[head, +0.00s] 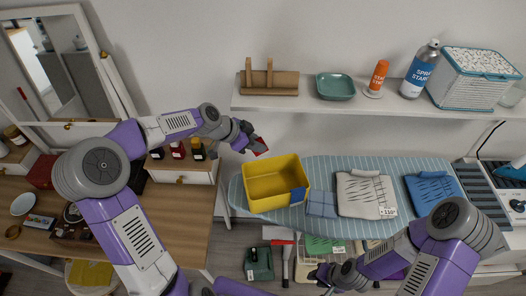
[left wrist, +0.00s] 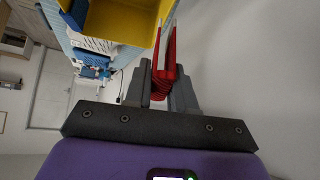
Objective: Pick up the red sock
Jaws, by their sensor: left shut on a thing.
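The red sock (head: 261,146) is held in my left gripper (head: 252,144), just above and left of the yellow bin (head: 262,189). In the left wrist view, my left gripper (left wrist: 162,80) is shut on the red sock (left wrist: 166,62), which hangs out past the fingertips. The yellow bin also shows in the left wrist view (left wrist: 125,20), left of the fingers. My right gripper (head: 322,274) is low at the bottom centre of the head view, in front of the board; its fingers are too small to read.
The bin stands on a striped ironing board (head: 325,165) with a folded blue cloth (head: 321,204), a light shirt (head: 364,193) and a blue garment (head: 430,188). A white shelf (head: 330,105) with a spray can (head: 420,70) runs above. A wooden dresser (head: 185,225) stands left.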

